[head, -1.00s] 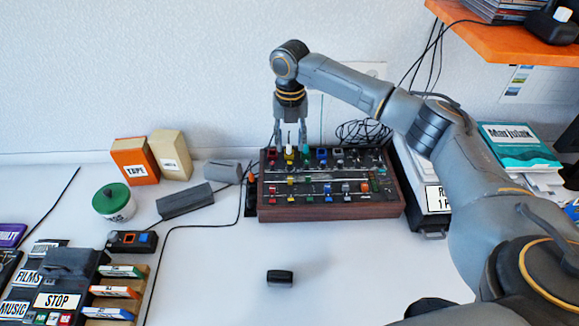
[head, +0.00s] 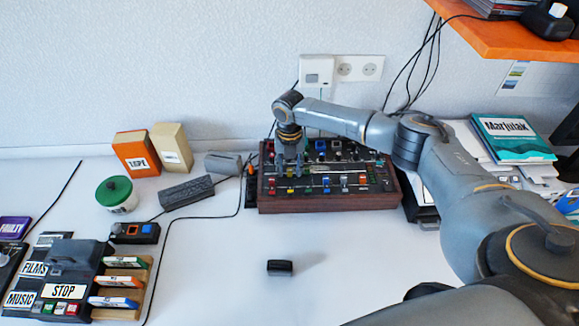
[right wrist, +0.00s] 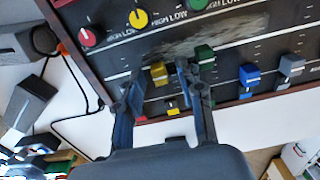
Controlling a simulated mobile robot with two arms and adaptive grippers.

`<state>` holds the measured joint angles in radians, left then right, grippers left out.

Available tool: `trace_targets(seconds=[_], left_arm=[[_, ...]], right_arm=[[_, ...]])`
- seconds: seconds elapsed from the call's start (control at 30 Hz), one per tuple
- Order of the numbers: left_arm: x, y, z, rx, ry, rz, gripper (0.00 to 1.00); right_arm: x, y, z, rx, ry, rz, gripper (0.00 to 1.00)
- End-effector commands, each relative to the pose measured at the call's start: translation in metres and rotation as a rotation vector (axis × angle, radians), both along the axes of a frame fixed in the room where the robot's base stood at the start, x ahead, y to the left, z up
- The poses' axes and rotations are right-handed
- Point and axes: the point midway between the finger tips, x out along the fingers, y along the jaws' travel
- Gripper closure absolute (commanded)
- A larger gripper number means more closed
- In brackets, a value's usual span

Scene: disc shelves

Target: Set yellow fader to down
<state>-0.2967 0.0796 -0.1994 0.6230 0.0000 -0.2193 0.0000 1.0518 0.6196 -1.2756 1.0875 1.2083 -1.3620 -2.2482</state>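The mixer (head: 335,204) is a dark panel in a wooden case, standing against the wall. My right gripper (head: 289,174) points down over its left part, fingers apart. In the right wrist view the yellow fader (right wrist: 158,73) shows between the two fingers of the right gripper (right wrist: 155,82), and I see no clear contact. A smaller yellow button (right wrist: 172,107) lies below it near the front edge. The green fader (right wrist: 204,55) is just right of the right finger. In the head view the gripper partly hides the yellow fader. My left gripper is not in view.
A blue fader (right wrist: 249,76) and a grey fader (right wrist: 290,66) stand further right. Red (right wrist: 88,38) and yellow (right wrist: 137,18) knobs lie above. A small black object (head: 280,267) lies on open table in front. A dark grey box (head: 186,192) is left of the mixer.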

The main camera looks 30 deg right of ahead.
Motion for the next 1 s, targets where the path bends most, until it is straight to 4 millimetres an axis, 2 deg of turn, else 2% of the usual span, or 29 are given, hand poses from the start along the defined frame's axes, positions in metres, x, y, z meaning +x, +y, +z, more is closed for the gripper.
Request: trace_targets(seconds=[0.1, 0.13, 0.3, 0.57, 0.8, 1.0], left_arm=[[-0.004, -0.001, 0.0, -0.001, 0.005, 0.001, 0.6], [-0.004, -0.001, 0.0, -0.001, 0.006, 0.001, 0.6], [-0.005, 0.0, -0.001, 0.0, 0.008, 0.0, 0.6], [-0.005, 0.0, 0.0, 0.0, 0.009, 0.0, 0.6], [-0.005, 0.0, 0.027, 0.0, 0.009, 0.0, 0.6], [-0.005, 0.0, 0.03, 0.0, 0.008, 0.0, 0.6]], right_arm=[[0.0, 0.0, 0.0, 0.0, 0.0, 0.0, 0.62], [0.0, 0.0, 0.0, 0.0, 0.0, 0.0, 0.66], [0.0, 0.0, 0.0, 0.0, 0.0, 0.0, 1.0], [0.0, 0.0, 0.001, 0.0, 0.0, 0.0, 1.0], [-0.022, 0.01, 0.004, 0.0, 0.004, 0.002, 1.0], [-0.03, 0.014, 0.001, 0.0, 0.0, 0.0, 1.0]])
